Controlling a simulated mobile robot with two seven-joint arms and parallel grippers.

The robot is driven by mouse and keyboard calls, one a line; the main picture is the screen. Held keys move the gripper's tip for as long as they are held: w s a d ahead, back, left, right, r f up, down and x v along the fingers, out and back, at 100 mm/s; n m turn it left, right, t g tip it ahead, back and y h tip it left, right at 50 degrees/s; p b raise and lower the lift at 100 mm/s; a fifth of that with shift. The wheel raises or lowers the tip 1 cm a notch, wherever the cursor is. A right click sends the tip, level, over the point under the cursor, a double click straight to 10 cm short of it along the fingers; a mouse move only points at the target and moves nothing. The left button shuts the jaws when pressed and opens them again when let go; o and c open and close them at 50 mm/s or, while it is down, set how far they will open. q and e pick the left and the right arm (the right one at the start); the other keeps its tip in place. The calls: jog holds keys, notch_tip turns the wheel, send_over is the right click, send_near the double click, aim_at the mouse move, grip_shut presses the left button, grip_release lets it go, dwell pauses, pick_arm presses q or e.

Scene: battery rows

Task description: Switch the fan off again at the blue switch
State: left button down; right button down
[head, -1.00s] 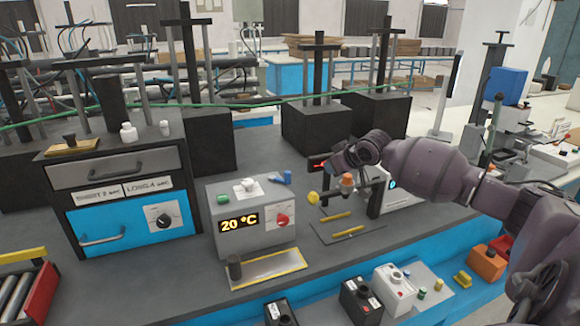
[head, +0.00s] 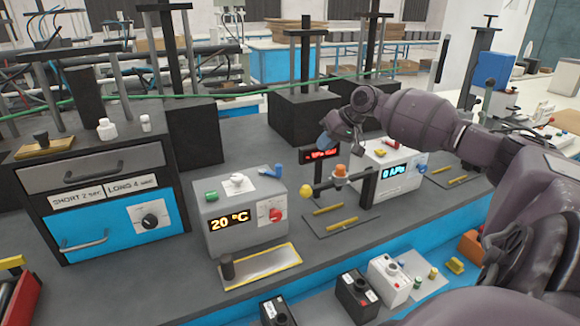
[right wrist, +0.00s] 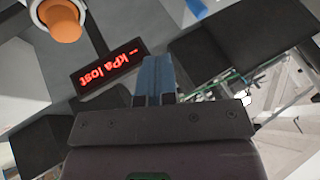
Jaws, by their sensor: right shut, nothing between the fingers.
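A blue switch lever (head: 277,171) stands on top of the grey box (head: 215,243) that shows 20 °C, beside a red knob (head: 275,215). A second small blue part (head: 422,165) is at the right end of the white box with a blue-lit display (head: 394,170). I cannot tell which of them is the fan's switch, and I cannot make out a fan. My right gripper (head: 325,143) is shut and empty, above and right of the grey box, apart from both blue parts. Its blue fingers (right wrist: 155,77) show in the right wrist view. My left gripper is out of view.
A red-lit display (head: 320,155) stands below my right gripper; in the right wrist view it reads "-- kPa lost". An orange knob (head: 341,170) is close by. A blue-fronted cabinet (head: 118,238) is at left. Small bottles and boxes line the front edge.

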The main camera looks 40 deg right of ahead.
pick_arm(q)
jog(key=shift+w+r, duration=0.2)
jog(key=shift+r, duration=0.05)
pick_arm(e)
jog(key=w+a+f, duration=0.6)
jog(key=w+f, duration=0.1)
jog(key=shift+a+f, duration=0.3)
jog(key=shift+f, duration=0.1)
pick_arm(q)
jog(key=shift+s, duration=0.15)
pick_arm(e)
jog(key=shift+w+a, duration=0.1)
